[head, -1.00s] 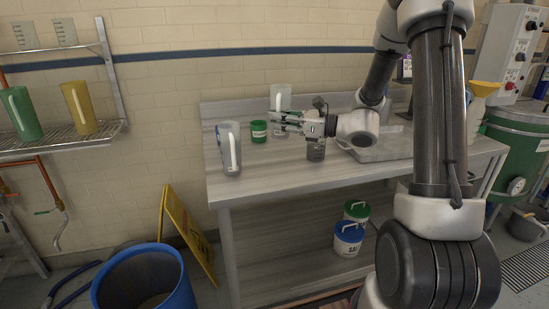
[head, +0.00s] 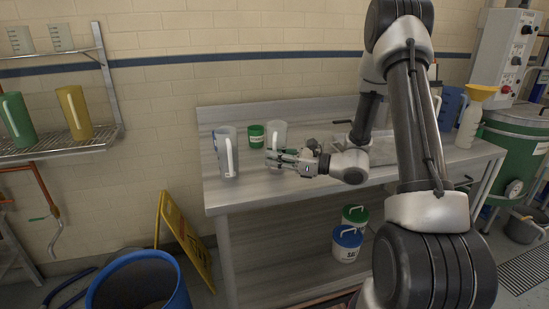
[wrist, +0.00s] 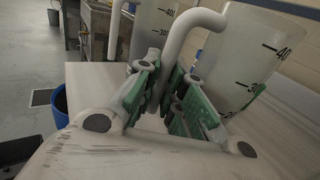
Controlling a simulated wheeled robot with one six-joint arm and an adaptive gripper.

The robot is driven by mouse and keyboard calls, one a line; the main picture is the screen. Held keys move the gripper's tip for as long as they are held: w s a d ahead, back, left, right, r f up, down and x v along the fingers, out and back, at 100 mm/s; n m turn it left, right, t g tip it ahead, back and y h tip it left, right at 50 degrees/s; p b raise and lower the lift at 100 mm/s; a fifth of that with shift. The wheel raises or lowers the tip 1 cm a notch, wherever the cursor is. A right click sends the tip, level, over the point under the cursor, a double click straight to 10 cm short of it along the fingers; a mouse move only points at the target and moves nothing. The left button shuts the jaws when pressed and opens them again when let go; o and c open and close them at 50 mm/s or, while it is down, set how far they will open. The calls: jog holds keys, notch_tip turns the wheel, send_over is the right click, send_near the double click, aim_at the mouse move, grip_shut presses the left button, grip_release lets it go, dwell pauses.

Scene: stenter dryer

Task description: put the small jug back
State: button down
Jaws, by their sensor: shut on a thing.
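A clear jug with a white handle and dark scale marks (head: 278,132) is at my gripper (head: 274,158) over the bench. In the wrist view, the fingers of my gripper (wrist: 166,78) are closed around the white handle, and the jug's marked wall (wrist: 255,50) fills the right side. My gripper hides its lower part in the head view, so I cannot tell whether its base touches the bench. A second clear jug (head: 226,155) stands upright to the left on the bench, its handle facing front; it also shows in the wrist view (wrist: 151,25).
A green tub (head: 256,137) stands on the bench (head: 240,195) between the jugs, toward the back. A green jug (head: 17,120) and a yellow jug (head: 75,113) stand on the wall rack (head: 60,147). A blue bin (head: 140,285) and yellow floor sign (head: 185,240) are in front-left.

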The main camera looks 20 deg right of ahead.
jog(key=c, duration=2)
grip_release()
jog(key=shift+f, duration=0.15)
jog(key=o, duration=0.5)
